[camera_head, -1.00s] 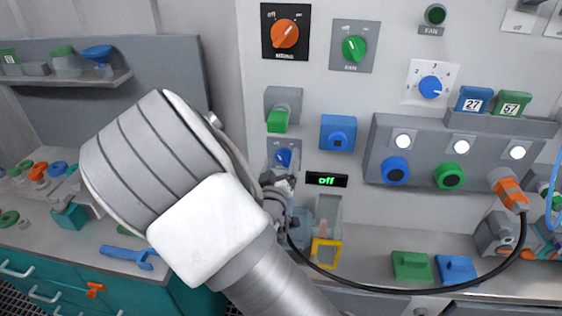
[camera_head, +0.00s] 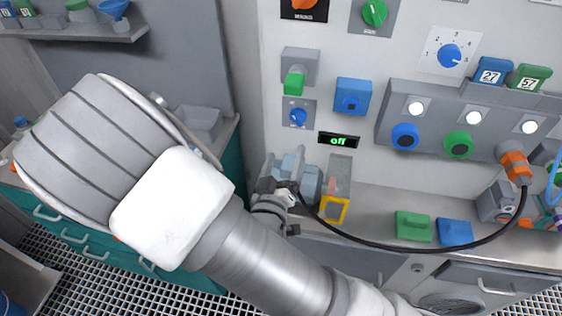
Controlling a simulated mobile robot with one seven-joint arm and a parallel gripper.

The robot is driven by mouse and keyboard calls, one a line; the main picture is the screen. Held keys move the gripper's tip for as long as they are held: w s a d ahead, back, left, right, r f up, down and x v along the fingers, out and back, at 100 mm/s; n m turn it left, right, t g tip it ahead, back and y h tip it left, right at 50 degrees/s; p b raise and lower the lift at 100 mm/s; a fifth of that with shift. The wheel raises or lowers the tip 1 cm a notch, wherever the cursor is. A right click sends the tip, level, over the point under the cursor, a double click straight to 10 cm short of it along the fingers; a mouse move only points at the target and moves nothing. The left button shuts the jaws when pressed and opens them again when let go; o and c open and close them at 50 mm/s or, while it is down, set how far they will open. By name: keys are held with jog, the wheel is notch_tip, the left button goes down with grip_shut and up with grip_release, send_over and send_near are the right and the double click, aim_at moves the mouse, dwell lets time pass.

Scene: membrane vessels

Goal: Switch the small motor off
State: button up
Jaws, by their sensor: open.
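A small blue rotary knob (camera_head: 298,117) sits on a grey plate on the white panel, below a green-handled switch (camera_head: 294,84). A black display (camera_head: 338,140) to its lower right reads "off" in green. A grey-blue motor-like unit (camera_head: 298,172) stands on the bench below the knob, partly hidden behind my gripper. My gripper (camera_head: 280,190) is open, in front of that unit and below the knob, apart from the knob. Its fingers are small and partly hidden by my wrist. Which way the knob points is too small to tell.
A yellow-framed clear part (camera_head: 334,209) stands just right of my gripper. A black cable (camera_head: 420,247) loops from there to an orange connector (camera_head: 516,166). Green (camera_head: 413,227) and blue (camera_head: 455,233) blocks lie on the bench. A button box (camera_head: 440,130) juts from the panel.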

jog(key=s+p, duration=0.1)
jog(key=s, duration=0.1)
jog(key=s+p, duration=0.1)
jog(key=s, duration=0.1)
jog(key=shift+a+p, duration=0.3)
jog(key=shift+a, duration=0.05)
